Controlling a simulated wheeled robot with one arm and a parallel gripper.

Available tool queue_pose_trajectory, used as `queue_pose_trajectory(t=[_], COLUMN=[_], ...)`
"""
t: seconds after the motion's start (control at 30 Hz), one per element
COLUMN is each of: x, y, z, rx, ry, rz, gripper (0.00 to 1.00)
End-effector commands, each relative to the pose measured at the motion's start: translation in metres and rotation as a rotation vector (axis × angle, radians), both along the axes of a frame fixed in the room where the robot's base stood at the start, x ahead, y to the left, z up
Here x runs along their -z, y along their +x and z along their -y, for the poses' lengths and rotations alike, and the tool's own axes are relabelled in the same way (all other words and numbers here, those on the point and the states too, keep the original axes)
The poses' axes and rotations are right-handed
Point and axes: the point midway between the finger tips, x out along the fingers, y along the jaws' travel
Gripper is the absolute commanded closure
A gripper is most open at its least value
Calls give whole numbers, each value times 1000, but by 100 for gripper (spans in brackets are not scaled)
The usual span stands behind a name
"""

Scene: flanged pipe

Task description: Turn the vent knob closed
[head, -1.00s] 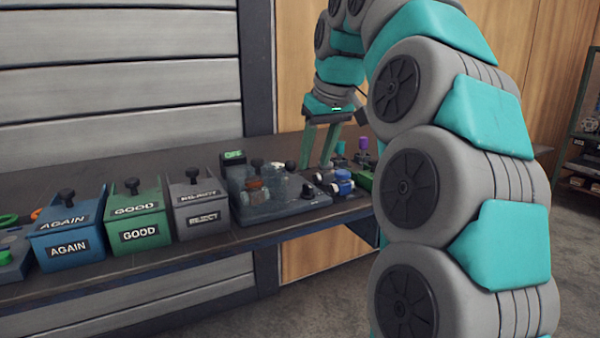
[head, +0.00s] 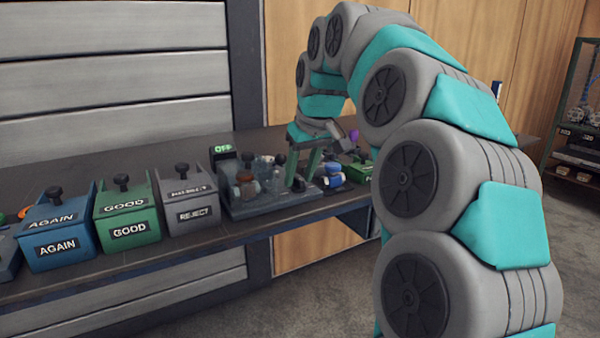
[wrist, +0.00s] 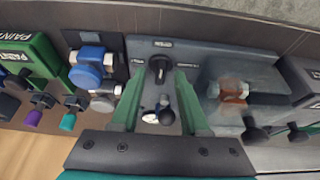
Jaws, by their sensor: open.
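The black vent knob (wrist: 158,70) sits on the grey test fixture (wrist: 212,56), with small labels beside it. My gripper (wrist: 159,78) is open, its two green fingers on either side of the knob, with a gap showing at each side. Whether the tips are level with the knob is hard to tell. A black ball-topped handle and a small white dial (wrist: 149,117) show between the fingers nearer the palm. In the head view my gripper (head: 303,180) reaches down over the fixture (head: 262,207).
A clear-covered chamber with a copper-coloured pipe part (wrist: 233,91) stands right of the fingers in the wrist view. A blue-capped fitting (wrist: 91,60) is left. A lit green OFF sign (head: 222,149) and AGAIN, GOOD and REJECT bins (head: 188,200) stand left in the head view.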

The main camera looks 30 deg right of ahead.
Motion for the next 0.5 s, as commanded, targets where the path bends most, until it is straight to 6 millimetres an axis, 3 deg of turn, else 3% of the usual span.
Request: queue_pose_trajectory(t=[0.27,0.5], x=[1,1], y=[1,0], z=[0,0], rx=[0,0], ry=[-1,-1], rz=[1,1], gripper=[55,82])
